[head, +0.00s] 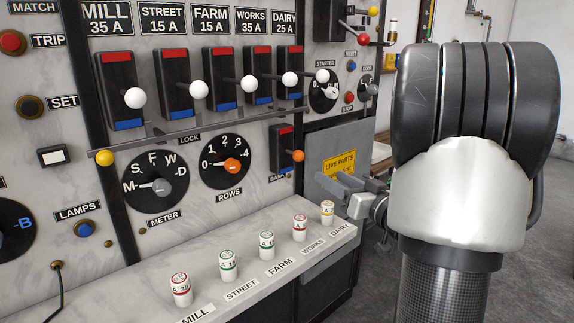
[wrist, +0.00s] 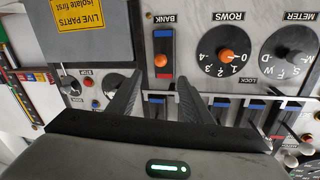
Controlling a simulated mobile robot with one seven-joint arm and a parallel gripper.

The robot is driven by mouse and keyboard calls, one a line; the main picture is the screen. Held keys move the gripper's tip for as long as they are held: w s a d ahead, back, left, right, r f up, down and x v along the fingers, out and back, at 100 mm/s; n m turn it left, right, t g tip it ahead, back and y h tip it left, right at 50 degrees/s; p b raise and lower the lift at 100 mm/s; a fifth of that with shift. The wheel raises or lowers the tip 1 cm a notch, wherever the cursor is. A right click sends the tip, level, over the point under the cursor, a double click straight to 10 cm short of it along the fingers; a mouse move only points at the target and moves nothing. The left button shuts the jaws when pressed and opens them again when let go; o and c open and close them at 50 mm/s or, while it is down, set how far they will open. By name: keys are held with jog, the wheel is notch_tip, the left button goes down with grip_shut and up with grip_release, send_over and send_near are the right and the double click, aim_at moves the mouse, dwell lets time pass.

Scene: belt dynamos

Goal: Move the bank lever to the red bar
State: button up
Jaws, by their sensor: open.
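The bank lever (head: 298,156) has an orange knob on a dark plate, with a red bar (head: 282,131) at its upper end. The wrist view is upside down; there the orange knob (wrist: 161,60) shows below the blue bar (wrist: 162,33) and close above the red bar (wrist: 163,75). Which end the lever rests at is hard to tell. My gripper (wrist: 158,84) is open and empty, its two fingers apart and pointing at the bank plate. The knob appears beyond and between the fingertips; I see no contact. In the head view my arm hides much of the gripper.
A row of white-knobbed levers (head: 249,84) juts out above the lock rail (head: 205,131). The rows dial (head: 220,160) is left of the bank lever. A grey panel with a yellow sign (head: 340,163) is to its right. A ledge (head: 330,243) with several fuses projects below.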

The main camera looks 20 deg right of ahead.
aim_at(302, 158)
jog(key=w+a, duration=0.1)
jog(key=w, duration=0.4)
jog(key=w+b, duration=0.1)
jog(key=w, duration=0.5)
jog(key=w+a, duration=0.1)
jog(key=w, duration=0.4)
jog(key=shift+w+a+r+b, duration=0.1)
jog(key=shift+w+a+b, duration=0.25)
jog(key=shift+w+b, duration=0.05)
grip_shut()
